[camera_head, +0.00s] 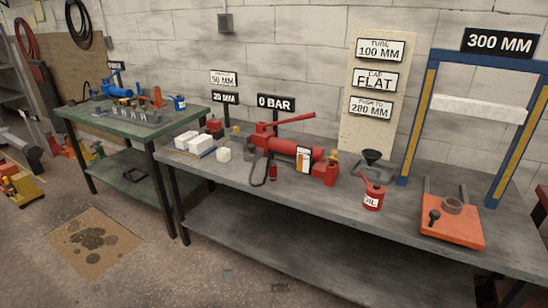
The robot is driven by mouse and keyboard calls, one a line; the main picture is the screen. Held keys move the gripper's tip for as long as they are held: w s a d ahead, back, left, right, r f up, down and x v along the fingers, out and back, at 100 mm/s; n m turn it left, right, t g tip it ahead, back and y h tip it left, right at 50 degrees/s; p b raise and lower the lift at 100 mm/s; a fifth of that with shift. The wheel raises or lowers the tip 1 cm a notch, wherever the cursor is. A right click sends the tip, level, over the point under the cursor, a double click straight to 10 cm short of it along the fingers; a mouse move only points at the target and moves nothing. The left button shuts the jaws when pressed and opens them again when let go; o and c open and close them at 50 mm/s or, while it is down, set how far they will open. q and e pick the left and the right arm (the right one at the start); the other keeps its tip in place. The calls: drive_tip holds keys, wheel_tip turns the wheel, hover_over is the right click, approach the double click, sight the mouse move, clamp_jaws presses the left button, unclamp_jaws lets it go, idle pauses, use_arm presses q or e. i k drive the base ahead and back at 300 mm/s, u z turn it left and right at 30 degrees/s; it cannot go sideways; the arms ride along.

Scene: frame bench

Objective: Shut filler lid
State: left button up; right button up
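A red hand pump (297,148) lies on the grey bench (300,199), its long red handle (287,122) raised above the body. A small brass-coloured part (334,155) shows at the pump's right end. It may be near the filler, but it is too small to tell whether it is the lid or whether a lid stands open. A red oil can (373,194) labelled OIL stands on the bench to the right of the pump. A black funnel (375,158) is behind the can. Neither of my grippers is in view.
A blue press frame (417,120) stands at the right, with an orange plate (452,229) in front. White blocks (196,144) sit left of the pump. A 0 BAR sign (276,102) stands behind it. A green bench (150,129) is farther left. The front bench strip is mostly clear.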

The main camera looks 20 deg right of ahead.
sight(334, 152)
drive_tip(key=u, duration=0.15)
drive_tip(key=i, duration=0.95)
drive_tip(key=z, duration=1.15)
drive_tip(key=i, duration=1)
drive_tip(key=z, duration=1.15)
